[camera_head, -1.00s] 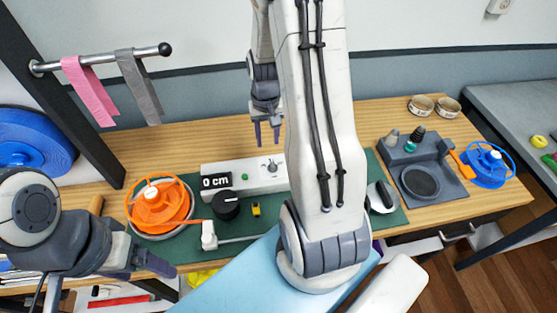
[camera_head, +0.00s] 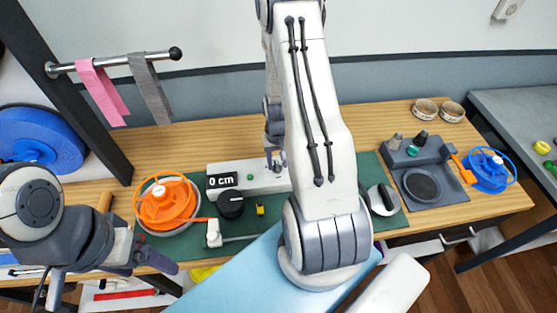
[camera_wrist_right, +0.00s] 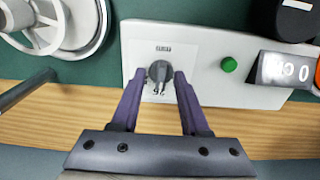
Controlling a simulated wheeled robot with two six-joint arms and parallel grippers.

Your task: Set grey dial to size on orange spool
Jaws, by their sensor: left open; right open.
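The grey dial (camera_wrist_right: 159,71) sits on a white panel (camera_wrist_right: 205,60) with a small dark label and small marks beside it. My right gripper (camera_wrist_right: 160,76) is open, with its two purple fingers on either side of the dial; whether they touch it I cannot tell. In the head view the right gripper (camera_head: 275,160) is over the back of the panel, hiding most of the dial. The orange spool (camera_head: 163,203) lies on the left of the green mat; no size on it is legible. My left gripper (camera_head: 155,262) is open and empty at the table's front edge.
The panel's display (camera_head: 221,181) reads 0 cm. A green button (camera_head: 250,177), a black knob (camera_head: 231,204) and a small yellow piece (camera_head: 260,210) are close by. A blue spool (camera_head: 488,170) and a grey station (camera_head: 424,180) stand at the right.

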